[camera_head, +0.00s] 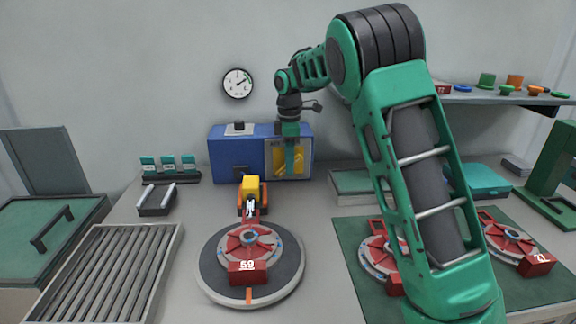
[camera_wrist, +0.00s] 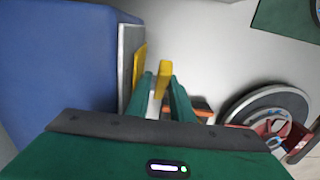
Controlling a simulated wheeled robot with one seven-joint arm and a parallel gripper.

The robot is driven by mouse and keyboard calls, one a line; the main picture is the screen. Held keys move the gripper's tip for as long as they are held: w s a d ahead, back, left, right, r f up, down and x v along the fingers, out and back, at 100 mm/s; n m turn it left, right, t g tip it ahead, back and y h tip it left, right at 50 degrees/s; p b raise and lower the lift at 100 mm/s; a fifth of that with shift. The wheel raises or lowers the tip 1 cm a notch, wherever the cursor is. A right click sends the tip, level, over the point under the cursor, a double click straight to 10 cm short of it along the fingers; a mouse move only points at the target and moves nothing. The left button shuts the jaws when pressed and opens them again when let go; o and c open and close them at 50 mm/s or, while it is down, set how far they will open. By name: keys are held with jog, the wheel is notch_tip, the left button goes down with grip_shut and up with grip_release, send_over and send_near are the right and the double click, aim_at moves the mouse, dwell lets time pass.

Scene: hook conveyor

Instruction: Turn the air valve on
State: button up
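A blue box (camera_head: 229,163) stands against the wall. Its grey-framed face (camera_head: 309,158) carries a yellow panel (camera_head: 296,165), partly hidden by my gripper. My gripper (camera_head: 291,165) points down in front of that panel. In the wrist view my gripper (camera_wrist: 162,80) has its fingers apart, with a yellow bar (camera_wrist: 163,78) between their tips. A narrow gap seems to show beside the bar, and I cannot tell whether a finger touches it. The bar looks like a handle by the panel, though no valve is clearly marked. The panel also shows in the wrist view (camera_wrist: 139,66).
A round turntable (camera_head: 211,283) holds a red-and-grey wheel part (camera_head: 248,244) labelled 59. A yellow-and-orange device (camera_head: 251,187) stands behind it. A roller conveyor (camera_head: 105,275) is at left. A gauge (camera_head: 237,83) hangs on the wall; a shelf (camera_head: 460,98) is at right.

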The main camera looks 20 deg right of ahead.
grip_shut()
jog(key=shift+w+a+h, duration=0.1)
jog(key=shift+a+h, duration=0.1)
jog(key=shift+h, duration=1.2)
jog(key=shift+g+h, duration=0.3)
jog(key=shift+h, duration=0.3)
